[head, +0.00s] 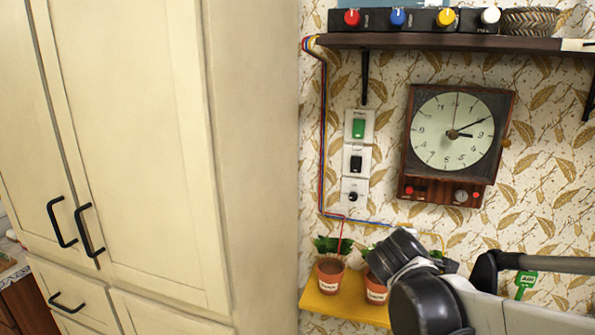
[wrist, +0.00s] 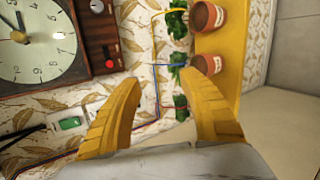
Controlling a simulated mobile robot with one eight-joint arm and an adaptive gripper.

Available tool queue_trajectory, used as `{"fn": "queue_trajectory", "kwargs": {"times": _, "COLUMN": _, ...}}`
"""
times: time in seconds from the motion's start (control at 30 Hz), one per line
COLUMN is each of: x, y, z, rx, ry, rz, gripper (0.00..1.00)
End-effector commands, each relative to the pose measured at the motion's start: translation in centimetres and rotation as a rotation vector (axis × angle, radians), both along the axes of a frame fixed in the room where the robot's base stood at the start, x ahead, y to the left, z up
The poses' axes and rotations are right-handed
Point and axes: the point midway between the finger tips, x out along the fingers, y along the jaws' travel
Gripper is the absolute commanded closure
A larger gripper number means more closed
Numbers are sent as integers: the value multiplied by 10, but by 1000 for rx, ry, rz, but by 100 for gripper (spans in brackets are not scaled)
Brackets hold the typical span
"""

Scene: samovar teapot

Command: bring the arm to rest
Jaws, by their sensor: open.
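My gripper (wrist: 162,78) shows in the wrist view with its two yellow fingers spread apart. Nothing is held between them. Beyond the fingers are patterned wallpaper, thin coloured wires and small green plants (wrist: 177,27). In the head view my arm reaches in from the lower right, in front of the wall. Its black and grey links cover part of the yellow shelf (head: 345,309); the fingers cannot be made out there.
Two terracotta pots (head: 331,278) (head: 376,289) stand on the yellow shelf. A wall clock (head: 455,130), switches (head: 358,128) and a dark upper shelf (head: 450,42) with coloured knobs are above. A green tag (head: 525,285) is near my arm. A cream cabinet (head: 140,150) fills the left.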

Motion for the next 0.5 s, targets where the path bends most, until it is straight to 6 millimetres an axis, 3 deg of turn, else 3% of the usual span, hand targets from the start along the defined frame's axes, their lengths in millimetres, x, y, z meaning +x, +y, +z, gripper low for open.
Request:
{"fn": "queue_trajectory", "kwargs": {"times": 0.03, "x": -30, "y": -3, "z": -4, "rx": 142, "ry": -7, "rz": -69, "gripper": 51}}
{"fn": "queue_trajectory", "kwargs": {"times": 0.1, "x": -68, "y": -1, "z": -14, "rx": 354, "ry": -14, "rz": -177, "gripper": 51}}
{"fn": "queue_trajectory", "kwargs": {"times": 0.3, "x": -167, "y": 23, "z": -48, "rx": 900, "ry": -13, "rz": -491, "gripper": 51}}
{"fn": "queue_trajectory", "kwargs": {"times": 0.4, "x": -201, "y": 38, "z": -62, "rx": 1095, "ry": -1, "rz": -618, "gripper": 51}}
{"fn": "queue_trajectory", "kwargs": {"times": 0.5, "x": -222, "y": 50, "z": -71, "rx": 1220, "ry": 11, "rz": -706, "gripper": 51}}
